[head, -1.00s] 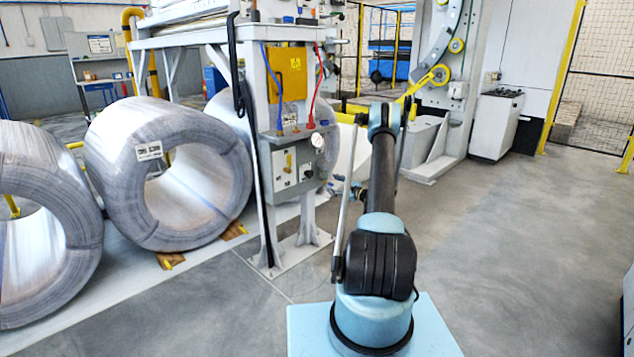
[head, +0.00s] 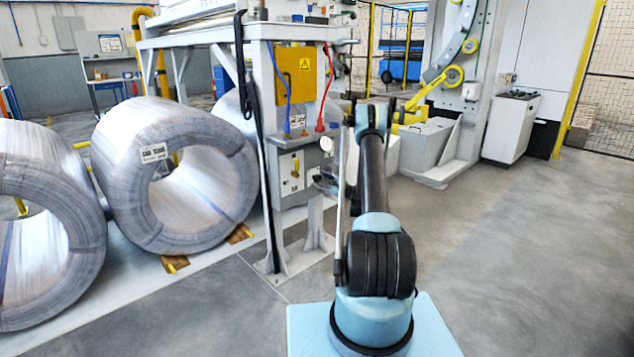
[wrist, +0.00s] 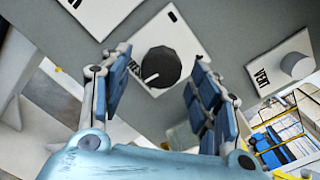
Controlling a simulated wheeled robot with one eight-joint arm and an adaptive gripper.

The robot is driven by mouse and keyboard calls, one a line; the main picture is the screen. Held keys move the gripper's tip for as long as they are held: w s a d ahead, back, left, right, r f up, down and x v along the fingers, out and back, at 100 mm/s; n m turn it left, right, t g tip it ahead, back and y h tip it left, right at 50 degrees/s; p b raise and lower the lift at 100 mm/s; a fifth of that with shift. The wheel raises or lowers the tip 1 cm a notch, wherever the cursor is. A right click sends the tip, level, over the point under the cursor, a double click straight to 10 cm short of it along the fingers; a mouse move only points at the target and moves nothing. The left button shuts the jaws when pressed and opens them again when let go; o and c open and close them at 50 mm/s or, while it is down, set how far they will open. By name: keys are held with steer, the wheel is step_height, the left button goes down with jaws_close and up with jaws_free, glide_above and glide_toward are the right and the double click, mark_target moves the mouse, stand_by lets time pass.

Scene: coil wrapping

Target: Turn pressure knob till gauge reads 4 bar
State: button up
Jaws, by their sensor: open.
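The black round pressure knob (wrist: 160,68) sits on a white plate of the grey control panel in the wrist view, with a white pointer line toward the lower left. My gripper (wrist: 163,60) is open, with a blue-padded finger on each side of the knob. Whether the pads touch it I cannot tell.
Another white plate with a pale knob (wrist: 297,65) lies right of the pressure knob. A yellow box (head: 295,73) with blue and red hoses hangs above the panel. Large wire coils (head: 215,190) stand to the left. The floor to the right is clear.

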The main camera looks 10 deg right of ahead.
steer(key=shift+x, duration=1.25)
steer(key=shift+c, duration=0.5)
steer(key=c, duration=1)
steer(key=shift+o, duration=0.2)
steer(key=shift+s+d+n, duration=0.1)
steer(key=shift+n, duration=0.6)
steer(key=o, duration=1.1)
steer(key=shift+c, duration=0.2)
